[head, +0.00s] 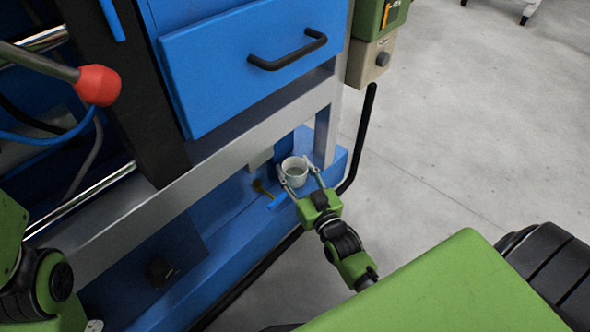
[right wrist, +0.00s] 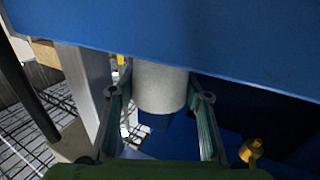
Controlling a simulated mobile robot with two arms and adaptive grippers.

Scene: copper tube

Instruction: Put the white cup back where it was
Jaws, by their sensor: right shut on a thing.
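The white cup (head: 294,170) is at the right end of the blue lower ledge of the machine in the head view, with its open top up. My right gripper (head: 298,180) is shut on the cup, one finger on each side. In the right wrist view the cup (right wrist: 160,88) stands between the two fingers of the right gripper (right wrist: 160,100), its upper part hidden by a blue edge. I cannot tell whether the cup's base touches the ledge. My left gripper does not show; only part of my left arm is at the left edge of the head view.
A blue drawer (head: 250,65) with a black handle overhangs the ledge. A grey post (head: 326,135) and a black bent tube (head: 361,140) stand right of the cup. A yellow fitting (head: 262,187) is left of it. A red-knobbed lever (head: 98,86) juts in at left. Open floor lies right.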

